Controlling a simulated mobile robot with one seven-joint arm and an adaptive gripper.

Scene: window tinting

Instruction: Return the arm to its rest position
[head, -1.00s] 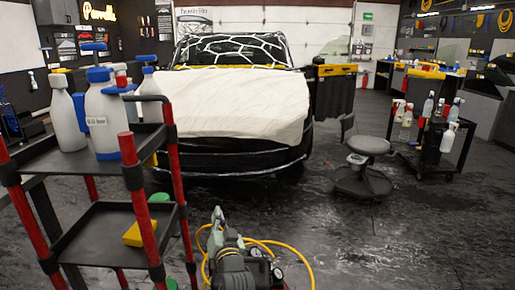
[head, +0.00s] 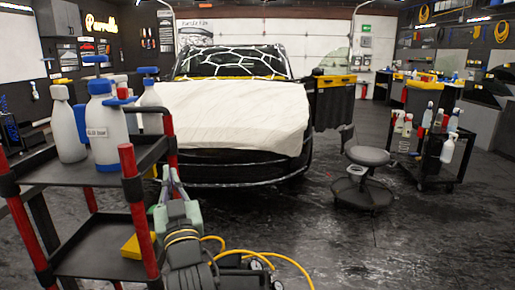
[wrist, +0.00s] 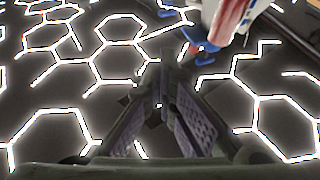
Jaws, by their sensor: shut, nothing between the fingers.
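My gripper (head: 172,172) stands upright in front of the cart in the head view, low and left of centre, with its fingers pointing up. In the wrist view its fingers (wrist: 163,97) meet at the tips, shut with nothing between them. My arm is folded low at the bottom of the head view, and part of it is cut off by the frame edge.
A black cart with red posts (head: 126,187) stands close on the left, holding spray bottles (head: 106,128) and a yellow sponge (head: 131,247). A yellow hose (head: 287,258) lies by my arm. A covered car (head: 240,115), a stool (head: 366,157) and open floor lie beyond.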

